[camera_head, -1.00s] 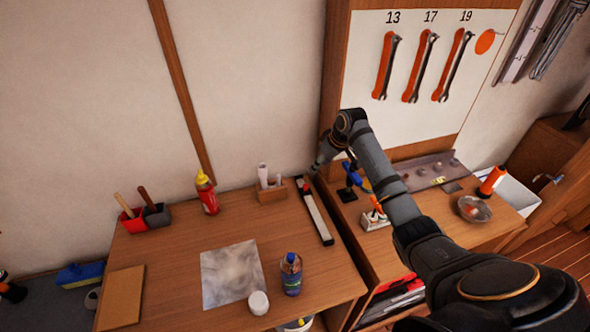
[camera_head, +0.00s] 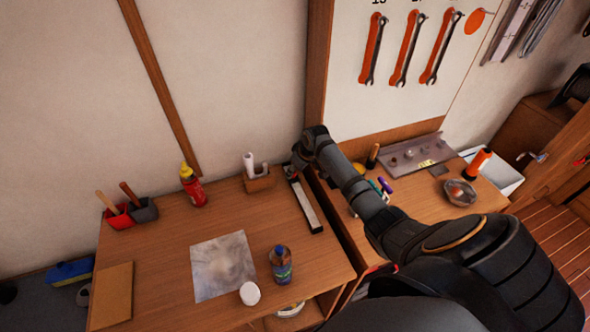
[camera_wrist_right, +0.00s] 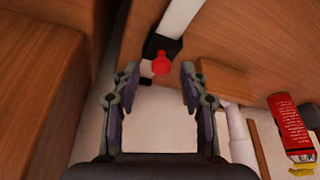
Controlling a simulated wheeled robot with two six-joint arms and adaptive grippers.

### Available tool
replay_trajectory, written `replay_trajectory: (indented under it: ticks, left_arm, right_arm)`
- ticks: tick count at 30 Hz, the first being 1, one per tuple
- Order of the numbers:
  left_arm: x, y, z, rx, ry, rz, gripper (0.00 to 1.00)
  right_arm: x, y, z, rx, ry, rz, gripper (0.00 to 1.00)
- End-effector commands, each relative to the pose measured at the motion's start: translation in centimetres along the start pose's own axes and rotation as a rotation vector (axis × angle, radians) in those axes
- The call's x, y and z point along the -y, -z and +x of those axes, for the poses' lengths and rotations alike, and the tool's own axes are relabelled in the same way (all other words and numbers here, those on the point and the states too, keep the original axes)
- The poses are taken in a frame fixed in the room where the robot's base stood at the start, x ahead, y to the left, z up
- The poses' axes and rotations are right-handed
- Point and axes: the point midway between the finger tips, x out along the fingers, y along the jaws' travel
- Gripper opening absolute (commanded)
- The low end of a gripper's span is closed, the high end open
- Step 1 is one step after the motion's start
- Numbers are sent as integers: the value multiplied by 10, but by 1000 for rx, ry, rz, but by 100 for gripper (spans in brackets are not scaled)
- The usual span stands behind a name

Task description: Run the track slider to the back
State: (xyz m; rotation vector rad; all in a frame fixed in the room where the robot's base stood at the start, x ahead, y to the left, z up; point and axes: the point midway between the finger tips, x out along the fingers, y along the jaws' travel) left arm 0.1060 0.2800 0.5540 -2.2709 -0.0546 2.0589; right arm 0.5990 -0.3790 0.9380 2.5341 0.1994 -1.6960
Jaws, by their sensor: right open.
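The track (camera_head: 306,207) is a pale strip with dark ends, lying front to back along the right edge of the left table. In the right wrist view its pale rail (camera_wrist_right: 181,18) runs up to a black block (camera_wrist_right: 158,45) with a red knob (camera_wrist_right: 161,65), at the track's back end. Whether the black block is the slider itself or an end piece, I cannot tell. My right gripper (camera_head: 296,168) is at the back end of the track and covers the knob in the head view. Its fingers (camera_wrist_right: 160,78) are open, one each side of the red knob, apart from it. My left gripper is not in view.
A wooden holder with white rolls (camera_head: 258,182) stands close left of the track's back end, and a red bottle (camera_head: 192,186) farther left. A blue bottle (camera_head: 281,264) stands nearer the front. A narrow gap separates the right table (camera_head: 412,193).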

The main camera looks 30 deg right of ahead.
Motion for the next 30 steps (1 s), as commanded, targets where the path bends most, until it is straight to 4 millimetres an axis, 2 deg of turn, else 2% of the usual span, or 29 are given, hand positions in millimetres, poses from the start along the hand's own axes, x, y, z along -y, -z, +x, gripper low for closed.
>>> replay_trajectory:
  ticks: [4, 11, 20, 30]
  left_arm:
    - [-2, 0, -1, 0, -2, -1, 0]
    - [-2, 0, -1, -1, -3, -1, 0]
    - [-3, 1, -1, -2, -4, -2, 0]
    - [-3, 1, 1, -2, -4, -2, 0]
  right_arm:
    - [0, 0, 8, -1, 0, -1, 44]
    - [0, 0, 8, 0, 0, -1, 43]
    - [0, 0, 8, 0, 0, -1, 2]
    - [0, 1, 9, -1, 0, -1, 0]
